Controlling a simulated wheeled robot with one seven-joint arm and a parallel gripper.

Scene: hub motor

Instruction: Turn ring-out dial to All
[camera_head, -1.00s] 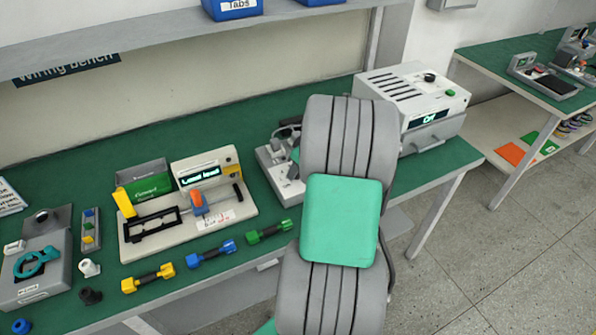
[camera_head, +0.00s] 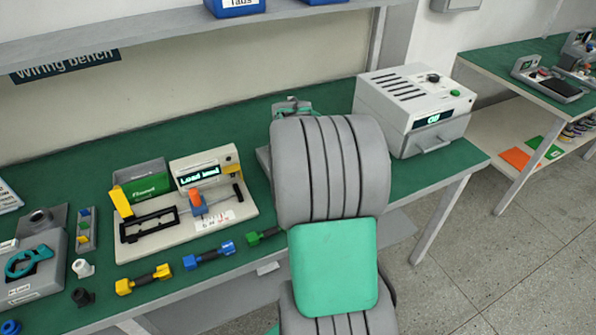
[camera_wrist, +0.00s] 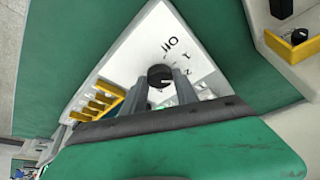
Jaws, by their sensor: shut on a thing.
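The black dial (camera_wrist: 160,71) stands on a white panel (camera_wrist: 193,52) with printed marks beside it in the wrist view. The marks are tilted and small, and I cannot tell for sure which one the dial points to. My gripper (camera_wrist: 161,88) has its two grey fingers down at the dial and is shut on it. A green pad of my arm hides the lower part of the wrist view. In the head view my arm covers the dial and gripper; only edges of the device (camera_head: 291,107) show behind it.
Yellow parts (camera_wrist: 103,101) sit left of the dial in the wrist view. On the green bench (camera_head: 250,120), a lit-display tester (camera_head: 205,165) and several coloured connectors stand left of my arm. A white box (camera_head: 412,105) stands right of it.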

